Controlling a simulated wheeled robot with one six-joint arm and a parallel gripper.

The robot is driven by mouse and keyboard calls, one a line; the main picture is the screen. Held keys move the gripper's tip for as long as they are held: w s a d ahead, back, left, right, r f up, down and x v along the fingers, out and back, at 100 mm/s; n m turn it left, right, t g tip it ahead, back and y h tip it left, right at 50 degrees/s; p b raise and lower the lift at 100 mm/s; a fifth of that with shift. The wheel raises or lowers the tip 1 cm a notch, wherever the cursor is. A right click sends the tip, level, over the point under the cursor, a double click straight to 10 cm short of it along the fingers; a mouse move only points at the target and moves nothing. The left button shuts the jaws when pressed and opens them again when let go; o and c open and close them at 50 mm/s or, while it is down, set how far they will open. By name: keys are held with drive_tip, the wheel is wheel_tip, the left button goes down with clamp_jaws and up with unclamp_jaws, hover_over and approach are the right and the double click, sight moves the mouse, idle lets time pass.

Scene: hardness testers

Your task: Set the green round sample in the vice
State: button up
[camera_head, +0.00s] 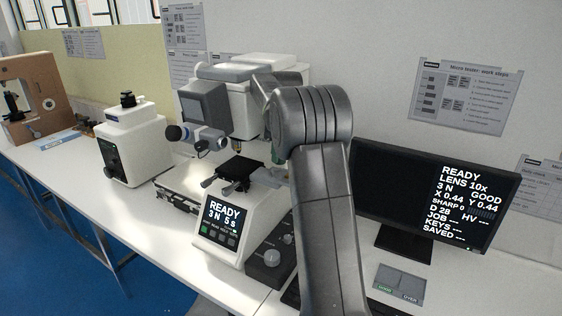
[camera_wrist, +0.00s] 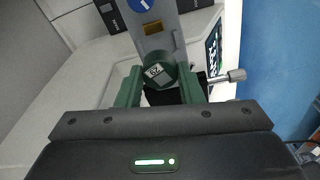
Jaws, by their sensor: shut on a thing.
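The green round sample (camera_wrist: 157,74) shows in the wrist view with a light square face marked with dark characters. My gripper (camera_wrist: 160,84) has its two green fingers shut on the sample's sides. Behind the sample is a grey part of the tester with a small yellow-lined slot (camera_wrist: 152,40). In the head view, the tester (camera_head: 222,215) carries a dark stage (camera_head: 243,168) with grey knobs under its head. My arm covers the gripper and sample there, except perhaps a small green patch. I cannot make out the vice jaws clearly or whether the sample touches them.
A monitor (camera_head: 432,205) stands to the right of my arm, reading READY and LENS 10x. A smaller white tester (camera_head: 133,145) and a brown one (camera_head: 35,100) stand farther left on the white bench. A metal knob (camera_wrist: 228,77) sticks out right of the fingers.

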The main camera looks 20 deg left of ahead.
drive_tip(key=shift+f, duration=1.6)
drive_tip(key=shift+f, duration=0.15)
drive_tip(key=shift+f, duration=0.5)
drive_tip(key=o, duration=1)
drive_tip(key=shift+o, duration=0.2)
drive_tip(key=shift+r, duration=0.1)
drive_tip(key=shift+r, duration=0.4)
wheel_tip(320, 180, up, 12)
drive_tip(key=d+b, duration=0.1)
drive_tip(key=shift+s+d, duration=0.2)
